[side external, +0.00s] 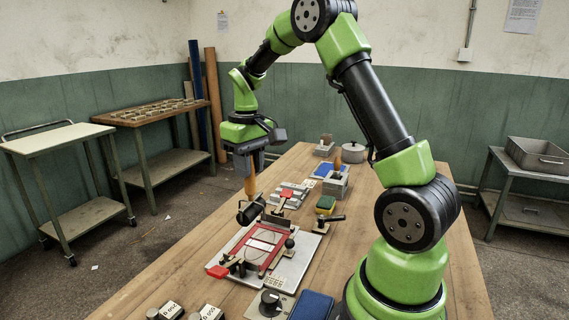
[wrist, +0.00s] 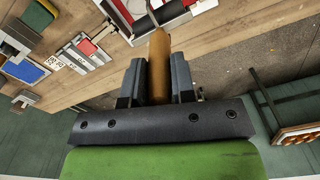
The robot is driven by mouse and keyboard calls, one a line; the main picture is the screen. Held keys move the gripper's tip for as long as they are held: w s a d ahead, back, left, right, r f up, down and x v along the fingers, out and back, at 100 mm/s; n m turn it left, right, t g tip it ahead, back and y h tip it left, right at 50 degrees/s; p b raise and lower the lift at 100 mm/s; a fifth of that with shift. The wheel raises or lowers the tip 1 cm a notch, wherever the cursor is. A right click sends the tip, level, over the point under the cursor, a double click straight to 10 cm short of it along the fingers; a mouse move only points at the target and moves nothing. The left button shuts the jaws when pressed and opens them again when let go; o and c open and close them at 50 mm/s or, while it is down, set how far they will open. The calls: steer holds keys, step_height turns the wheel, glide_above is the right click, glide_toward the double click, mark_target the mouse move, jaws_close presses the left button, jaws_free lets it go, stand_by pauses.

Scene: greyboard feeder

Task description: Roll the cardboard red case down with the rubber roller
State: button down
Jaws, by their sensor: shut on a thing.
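My gripper (side external: 249,176) is shut on the wooden handle of the rubber roller (side external: 250,210). The handle points down and the dark roller hangs at its lower end, near the far left corner of the work plate. The red case (side external: 284,240) looks like a red-edged flat piece with a pale middle, lying on the light grey plate (side external: 226,262). I cannot tell whether the roller touches anything. In the wrist view, the handle (wrist: 159,62) sits between both fingers, and the roller end is cut off at the top.
Red-handled clamps (side external: 218,271) stand around the plate. A dark knob box (side external: 270,303) and a blue case (side external: 312,306) lie in front.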

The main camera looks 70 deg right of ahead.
mark_target(247, 201)
steer(key=shift+w+a+f, duration=0.3)
steer(key=shift+w, duration=0.15)
steer(key=shift+f, duration=3.75)
steer(key=shift+s, duration=0.1)
